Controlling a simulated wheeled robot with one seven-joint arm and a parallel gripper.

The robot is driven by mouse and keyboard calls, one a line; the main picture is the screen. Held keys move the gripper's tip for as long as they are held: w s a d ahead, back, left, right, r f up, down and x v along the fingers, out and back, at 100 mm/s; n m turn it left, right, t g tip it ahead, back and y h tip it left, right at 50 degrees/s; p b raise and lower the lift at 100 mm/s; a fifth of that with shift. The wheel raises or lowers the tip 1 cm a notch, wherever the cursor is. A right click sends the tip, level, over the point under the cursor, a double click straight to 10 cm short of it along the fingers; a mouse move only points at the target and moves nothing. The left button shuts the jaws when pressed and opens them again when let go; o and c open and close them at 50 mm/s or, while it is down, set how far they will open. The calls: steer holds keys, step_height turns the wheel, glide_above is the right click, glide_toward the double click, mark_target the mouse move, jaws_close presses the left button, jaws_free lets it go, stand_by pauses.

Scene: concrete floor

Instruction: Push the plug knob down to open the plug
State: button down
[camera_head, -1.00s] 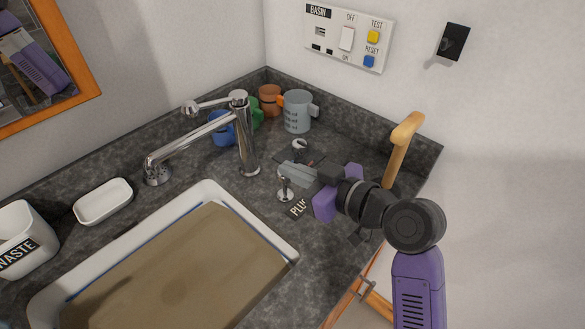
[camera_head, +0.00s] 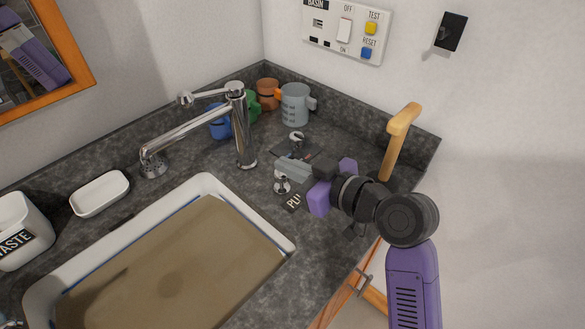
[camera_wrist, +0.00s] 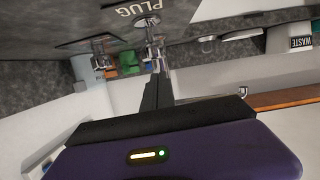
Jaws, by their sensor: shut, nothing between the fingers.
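The plug knob (camera_head: 282,185) is a small chrome knob on the dark counter, beside the "PLUG" label (camera_head: 294,201) and near the basin's right corner. My gripper (camera_head: 279,167) is shut and empty, its grey fingertips over or just behind the knob. The fingers partly hide the knob's top in the head view, so contact is unclear. In the wrist view, which is upside down, the chrome knob (camera_wrist: 149,24) shows beyond the shut fingers (camera_wrist: 157,80), by the "PLUG" label (camera_wrist: 137,8). The basin (camera_head: 205,185) holds murky brown water.
A second chrome knob (camera_head: 297,138) stands behind my gripper. The tall tap (camera_head: 243,130) is to the left, with several mugs (camera_head: 295,105) behind. A soap dish (camera_head: 100,193) and waste bin (camera_head: 18,230) are at far left.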

steer(key=r+v, duration=0.2)
steer(key=v, duration=0.8)
steer(key=shift+b, duration=0.35)
steer(key=shift+r, duration=0.1)
